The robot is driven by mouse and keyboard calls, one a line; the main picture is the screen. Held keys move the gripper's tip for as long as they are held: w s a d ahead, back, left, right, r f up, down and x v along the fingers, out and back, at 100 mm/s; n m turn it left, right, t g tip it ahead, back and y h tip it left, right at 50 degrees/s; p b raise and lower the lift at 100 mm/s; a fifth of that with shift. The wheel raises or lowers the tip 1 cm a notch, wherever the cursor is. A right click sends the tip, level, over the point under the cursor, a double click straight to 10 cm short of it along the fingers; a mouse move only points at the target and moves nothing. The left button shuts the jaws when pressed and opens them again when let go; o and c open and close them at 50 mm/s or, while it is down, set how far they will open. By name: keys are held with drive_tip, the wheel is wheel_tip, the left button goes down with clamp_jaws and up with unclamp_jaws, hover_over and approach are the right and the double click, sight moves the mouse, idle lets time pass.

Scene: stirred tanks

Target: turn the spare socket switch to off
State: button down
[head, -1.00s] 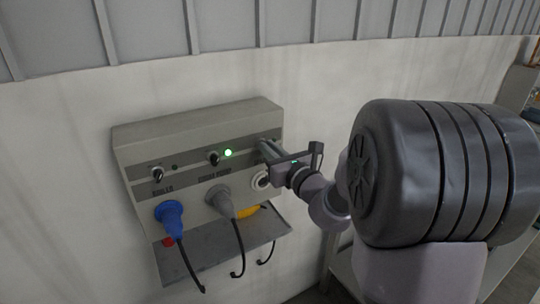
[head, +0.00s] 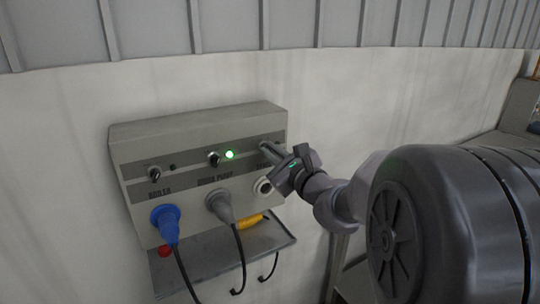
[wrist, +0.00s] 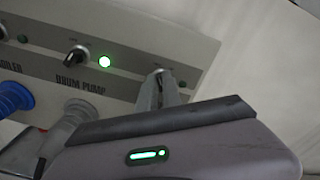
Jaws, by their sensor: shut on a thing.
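The grey panel (head: 140,133) on the wall carries three switches in a row. The spare socket switch is the rightmost; its knob top (wrist: 158,72) shows between my fingertips in the wrist view, mostly hidden by them. My gripper (head: 266,148) reaches in from the right and is shut on that switch; its fingers also show in the wrist view (wrist: 160,92). The small lamp (wrist: 183,84) right of this switch is dark. The spare socket (head: 263,187) below is a pale ring with no plug in it. The switch's exact angle is hidden.
The drum pump switch (head: 213,159) is left of my gripper, beside a lit green lamp (head: 230,155). The boiler switch (head: 154,174) is further left. A blue plug (head: 166,220) and a grey plug (head: 219,204) with hanging cables sit below, above a metal shelf (head: 215,262).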

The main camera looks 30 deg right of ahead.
idle(0.4)
drive_tip(key=c, duration=1.5)
unclamp_jaws()
drive_tip(key=s, duration=1.7)
drive_tip(key=shift+s+d+b, duration=0.2)
drive_tip(key=shift+d+b, duration=0.1)
drive_tip(key=shift+b, duration=0.05)
